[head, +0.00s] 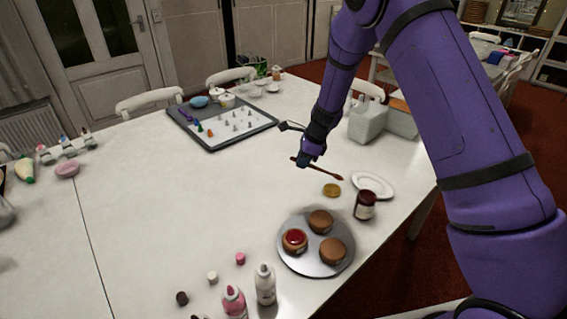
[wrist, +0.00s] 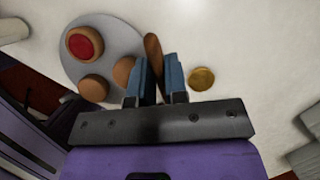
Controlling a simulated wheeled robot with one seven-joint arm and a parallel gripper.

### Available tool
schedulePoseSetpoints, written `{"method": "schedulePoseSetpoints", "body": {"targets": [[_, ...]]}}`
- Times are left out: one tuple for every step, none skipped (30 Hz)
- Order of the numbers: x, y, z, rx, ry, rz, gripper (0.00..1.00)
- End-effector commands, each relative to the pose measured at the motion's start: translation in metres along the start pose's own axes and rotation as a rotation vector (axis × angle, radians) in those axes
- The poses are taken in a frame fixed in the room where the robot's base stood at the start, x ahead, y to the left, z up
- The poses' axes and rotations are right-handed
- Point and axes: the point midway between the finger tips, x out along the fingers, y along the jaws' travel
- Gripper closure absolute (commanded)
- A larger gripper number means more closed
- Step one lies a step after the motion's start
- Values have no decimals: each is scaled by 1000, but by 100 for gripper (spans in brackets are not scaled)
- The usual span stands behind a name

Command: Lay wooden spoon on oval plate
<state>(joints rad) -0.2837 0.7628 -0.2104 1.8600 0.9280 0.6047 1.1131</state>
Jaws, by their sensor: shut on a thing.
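The wooden spoon (head: 328,171) is reddish brown and is held above the white table, clear of its top. My gripper (head: 304,160) is shut on it. In the wrist view the spoon (wrist: 153,48) sticks out between the two blue-grey fingers of my gripper (wrist: 156,82); its other end is hidden by the gripper. The white oval plate (head: 374,185) lies empty near the table's right edge, to the right of the spoon and apart from it. I cannot make out the plate in the wrist view.
A gold lid (head: 331,190) and a dark jar (head: 365,205) stand close to the plate. A grey turntable (head: 312,267) with three small cakes is nearer. White containers (head: 368,122) stand behind the plate. A tray (head: 222,138) with small pieces lies further back. The table's middle is clear.

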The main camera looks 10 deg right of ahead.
Motion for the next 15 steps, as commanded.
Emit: {"method": "schedulePoseSetpoints", "body": {"targets": [[2, -8, -16, -89, 17, 34, 100], [2, -12, -24, -146, 25, 53, 100], [2, -16, -36, -224, 36, 80, 100], [2, -20, -45, -283, 44, 98, 100], [2, -23, -53, -341, 51, 116, 100], [2, -27, -65, -418, 61, 140, 100], [2, -29, -74, -476, 69, 156, 100], [1, -32, -83, -534, 76, 171, 100], [1, -35, -95, -610, 85, 192, 100], [1, -37, -104, -666, 91, 207, 100], [1, -39, -112, -724, 98, 220, 100], [0, -42, -124, -799, 106, 237, 100], [1, -43, -133, -855, 112, 251, 100], [1, -44, -142, -911, 116, 263, 100], [0, -46, -154, -985, 123, 278, 100]]}}
